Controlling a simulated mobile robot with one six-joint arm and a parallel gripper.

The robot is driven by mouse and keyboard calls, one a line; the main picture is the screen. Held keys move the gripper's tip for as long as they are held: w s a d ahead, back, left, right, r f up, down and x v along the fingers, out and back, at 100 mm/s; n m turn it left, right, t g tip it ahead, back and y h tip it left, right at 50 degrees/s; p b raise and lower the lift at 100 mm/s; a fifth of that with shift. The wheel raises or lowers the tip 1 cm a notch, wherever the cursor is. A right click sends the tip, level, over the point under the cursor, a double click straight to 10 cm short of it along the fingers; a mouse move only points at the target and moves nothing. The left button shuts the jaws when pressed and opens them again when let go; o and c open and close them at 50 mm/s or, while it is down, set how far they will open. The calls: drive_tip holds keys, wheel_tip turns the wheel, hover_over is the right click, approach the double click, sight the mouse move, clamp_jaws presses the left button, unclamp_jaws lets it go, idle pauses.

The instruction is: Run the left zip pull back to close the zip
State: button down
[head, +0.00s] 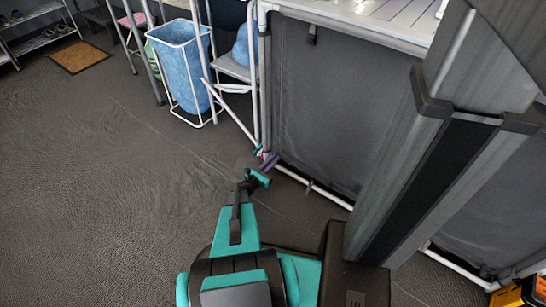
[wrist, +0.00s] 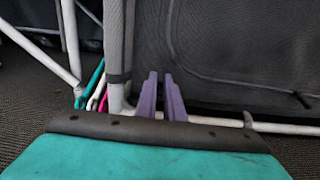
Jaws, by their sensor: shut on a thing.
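My gripper (wrist: 161,74) has two purple fingers, close together and shut at the lower left of the dark grey fabric panel (wrist: 235,50). In the head view the gripper (head: 267,157) is low at the left front corner of the unit with this panel (head: 325,105). The left zip pull cannot be made out; the fingertips hide what is between them. A zip line runs down the panel just right of the fingers and curves right along the bottom. A small dark pull (wrist: 301,98) hangs near its right end.
A pale frame post (wrist: 116,50) stands just left of the fingers, with a white rail along the bottom. Teal, white and pink strips (wrist: 97,88) are left of it. A blue laundry bag (head: 182,65) in a white stand is behind. Floor at left is clear.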

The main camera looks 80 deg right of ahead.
drive_tip(key=shift+w+f+t, duration=0.3)
drive_tip(key=shift+w+f, duration=0.15)
drive_tip(key=shift+f, duration=0.35)
drive_tip(key=c, duration=1.9)
unclamp_jaws()
drive_tip(key=shift+o, duration=0.2)
drive_tip(key=shift+s, duration=0.2)
drive_tip(key=shift+a+r, duration=0.1)
drive_tip(key=shift+a, duration=0.05)
